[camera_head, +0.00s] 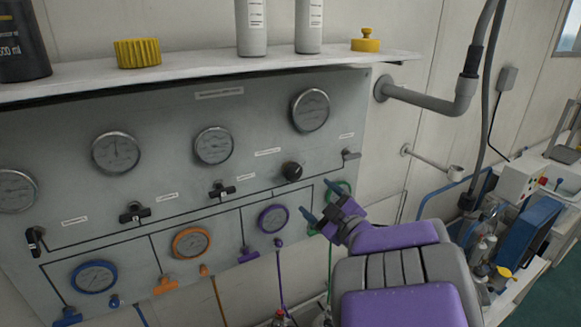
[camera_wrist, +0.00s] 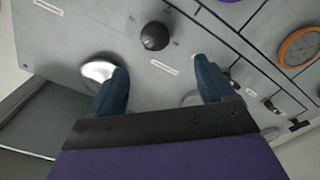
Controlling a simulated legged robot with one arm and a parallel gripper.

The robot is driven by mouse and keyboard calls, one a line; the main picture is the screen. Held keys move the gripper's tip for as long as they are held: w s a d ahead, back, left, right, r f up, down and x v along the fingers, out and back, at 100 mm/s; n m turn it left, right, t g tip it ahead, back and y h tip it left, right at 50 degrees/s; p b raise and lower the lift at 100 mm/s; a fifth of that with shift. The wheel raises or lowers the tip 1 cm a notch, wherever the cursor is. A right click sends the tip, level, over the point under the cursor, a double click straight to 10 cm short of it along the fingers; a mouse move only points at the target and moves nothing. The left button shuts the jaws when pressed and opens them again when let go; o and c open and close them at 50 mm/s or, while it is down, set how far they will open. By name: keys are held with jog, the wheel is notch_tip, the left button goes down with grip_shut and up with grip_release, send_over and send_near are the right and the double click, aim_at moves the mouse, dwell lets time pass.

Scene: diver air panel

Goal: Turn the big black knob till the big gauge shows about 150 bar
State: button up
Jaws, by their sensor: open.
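The big black knob (camera_head: 291,171) sits on the grey panel (camera_head: 75,219), below the top right gauge (camera_head: 310,110), which looks like the big gauge. Its needle and numbers are too small to read. My gripper (camera_head: 317,199) is open and empty, its blue fingers pointing at the panel, right of and below the knob in the head view. In the wrist view the round black knob (camera_wrist: 154,36) shows beyond the gap between my fingertips (camera_wrist: 161,65), apart from them. A bright round gauge (camera_wrist: 98,70) there is partly hidden by the left finger.
The panel also holds several other gauges, such as a purple-rimmed one (camera_head: 273,219) and an orange-rimmed one (camera_head: 191,243), plus small black valve handles (camera_head: 222,190). A shelf (camera_head: 205,75) juts out above with bottles and yellow caps. A grey pipe (camera_head: 430,101) stands out at right.

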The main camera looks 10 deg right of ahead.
aim_at(295, 175)
jog(key=p+x, duration=0.4)
jog(key=x, duration=0.5)
jog(key=shift+w+a+f, duration=0.1)
jog(key=shift+w, duration=0.2)
jog(key=w, duration=0.3)
jog(key=shift+w, duration=0.55)
jog(key=shift+a, duration=0.5)
jog(key=shift+c, duration=0.8)
jog(key=shift+d, duration=0.4)
jog(key=c, duration=0.5)
jog(key=shift+a, duration=0.1)
jog(key=c, duration=0.4)
